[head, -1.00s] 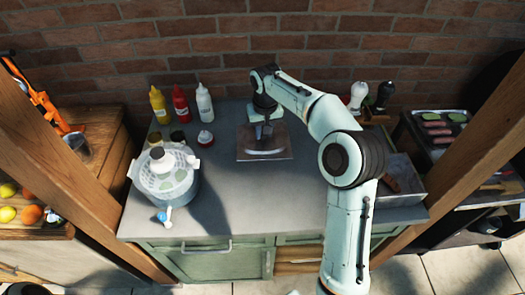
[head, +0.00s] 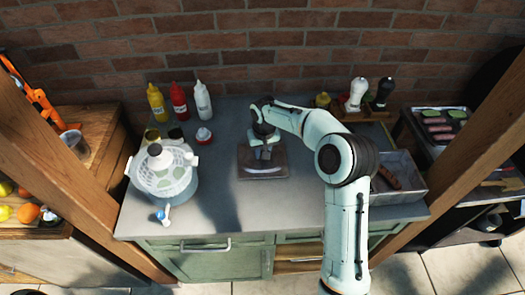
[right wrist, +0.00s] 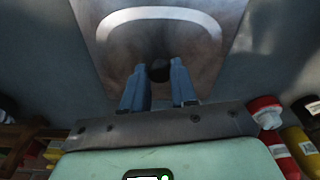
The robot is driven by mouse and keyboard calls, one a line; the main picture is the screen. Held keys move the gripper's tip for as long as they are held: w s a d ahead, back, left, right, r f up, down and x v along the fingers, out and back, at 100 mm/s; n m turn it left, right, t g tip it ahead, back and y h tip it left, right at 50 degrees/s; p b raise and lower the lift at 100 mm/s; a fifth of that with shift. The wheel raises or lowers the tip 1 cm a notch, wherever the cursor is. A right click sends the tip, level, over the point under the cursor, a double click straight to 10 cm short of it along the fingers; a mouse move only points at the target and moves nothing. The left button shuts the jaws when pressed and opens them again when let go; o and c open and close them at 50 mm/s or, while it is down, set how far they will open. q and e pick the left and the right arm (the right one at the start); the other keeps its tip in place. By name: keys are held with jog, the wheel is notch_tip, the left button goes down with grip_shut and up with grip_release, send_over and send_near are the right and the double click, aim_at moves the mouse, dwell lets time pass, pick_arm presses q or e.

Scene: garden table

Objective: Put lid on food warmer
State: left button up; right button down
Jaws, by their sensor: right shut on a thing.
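The lid (head: 247,174) is a flat, dark metallic square with a pale curved band, near the middle of the grey counter. In the right wrist view the lid (right wrist: 205,60) fills the upper middle, with a dark round knob (right wrist: 158,72) between the fingers. My right gripper (head: 264,152) is shut on the lid's knob from above. Whether the lid touches the counter is hard to tell. The food warmer appears to be the open metal tray (head: 414,188) at the counter's right end, with a brown sausage-like piece inside; my forearm is close to its left side. My left gripper is out of view.
A white strainer-like pot (head: 165,181) stands at the left. Yellow (head: 157,103), red (head: 179,101) and white (head: 203,101) bottles line the back left. White (head: 357,93) and black (head: 381,95) shakers stand behind the tray. The front middle of the counter (head: 270,212) is clear.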

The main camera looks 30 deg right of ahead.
jog(key=shift+f, duration=0.15)
jog(key=c, duration=0.9)
grip_release()
